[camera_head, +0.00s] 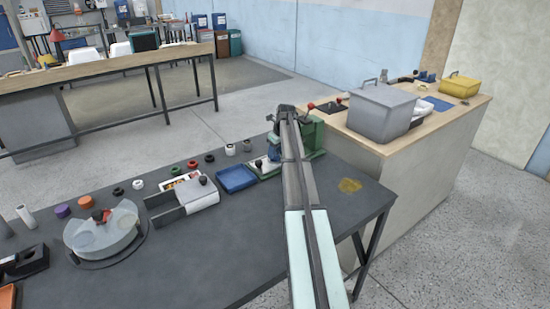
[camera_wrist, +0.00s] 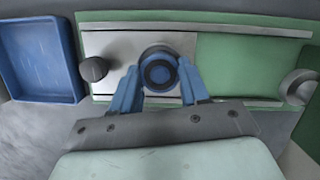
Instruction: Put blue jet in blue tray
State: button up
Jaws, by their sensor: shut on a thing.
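The blue jet (camera_wrist: 159,72) is a round dark-blue piece with a ring-shaped top. It sits between the blue fingertips of my gripper (camera_wrist: 160,82), which are shut on it. In the wrist view both are over the pale plate of a green machine (camera_wrist: 245,65); I cannot tell whether the jet still touches that plate. The empty blue tray (camera_wrist: 42,60) lies to the left of the jet in the wrist view. In the head view the blue tray (camera_head: 237,178) rests on the dark table, left of my arm. My arm hides part of the machine there.
A dark knob (camera_wrist: 93,69) stands between tray and jet, and a grey knob (camera_wrist: 298,87) at the right. On the dark table (camera_head: 240,230) are a grey plate fixture (camera_head: 185,202), a round clear-covered holder (camera_head: 103,232) and several small coloured rings. A grey bin (camera_head: 381,108) stands on the side counter.

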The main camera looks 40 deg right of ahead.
notch_tip(320, 180, up, 10)
jog(key=w+a+n, duration=0.2)
jog(key=w+a, duration=0.2)
jog(key=a, duration=0.7)
jog(key=shift+s+a+f+n+y, duration=0.5)
jog(key=shift+s+a+f+n, duration=1.1)
jog(key=shift+a, duration=2.75)
jog(key=shift+m+g, duration=0.3)
jog(key=shift+g, duration=0.1)
jog(key=shift+s+f, duration=0.2)
jog(key=shift+f, duration=1.8)
jog(key=shift+s+f, duration=0.2)
jog(key=shift+f, duration=1.8)
jog(key=shift+f, duration=0.1)
jog(key=o, duration=1.1)
jog(key=shift+o, duration=0.2)
